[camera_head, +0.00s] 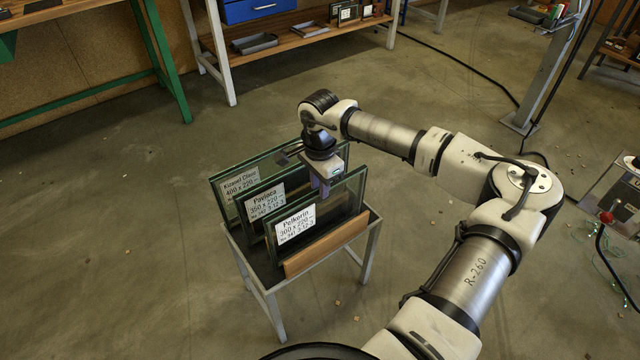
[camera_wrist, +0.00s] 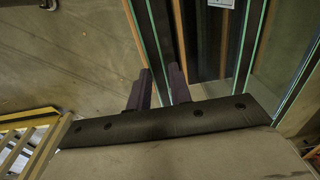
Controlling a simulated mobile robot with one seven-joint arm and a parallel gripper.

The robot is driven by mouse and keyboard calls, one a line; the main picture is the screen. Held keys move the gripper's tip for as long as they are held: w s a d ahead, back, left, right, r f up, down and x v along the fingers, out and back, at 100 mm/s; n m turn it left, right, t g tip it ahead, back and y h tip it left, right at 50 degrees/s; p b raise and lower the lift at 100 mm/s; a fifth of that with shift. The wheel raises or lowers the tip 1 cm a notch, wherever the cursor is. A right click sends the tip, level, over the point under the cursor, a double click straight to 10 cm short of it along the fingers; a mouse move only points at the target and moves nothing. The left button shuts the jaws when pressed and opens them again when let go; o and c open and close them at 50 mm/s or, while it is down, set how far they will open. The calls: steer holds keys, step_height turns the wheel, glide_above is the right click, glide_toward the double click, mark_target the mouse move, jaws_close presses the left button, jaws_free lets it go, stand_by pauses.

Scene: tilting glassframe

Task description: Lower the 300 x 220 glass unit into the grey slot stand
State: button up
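The 300 x 220 glass unit (camera_head: 330,212), with a white "Pelkerin 300 x 220" label, stands upright at the front of a grey-legged stand (camera_head: 262,296). My gripper (camera_head: 322,188) is over its top edge. In the wrist view my gripper's dark fingers (camera_wrist: 158,88) lie on either side of the unit's teal-edged top (camera_wrist: 146,42). Whether they press on the glass or leave a small gap cannot be told. The unit's bottom edge is hidden behind a wooden front strip (camera_head: 326,246). I cannot make out a separate grey slot stand with certainty.
Behind it stand the Paviaca 350 x 220 unit (camera_head: 262,208) and the 400 x 220 unit (camera_head: 232,208), close together. A grey surface with a red knob (camera_head: 606,217) is at the right edge. Workbenches line the back. Floor around the stand is mostly clear.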

steer(key=o, duration=0.4)
steer(key=shift+s+f, duration=0.1)
step_height(320, 180, up, 14)
steer(key=shift+b, duration=0.3)
steer(key=shift+a, duration=0.1)
stand_by(0.5)
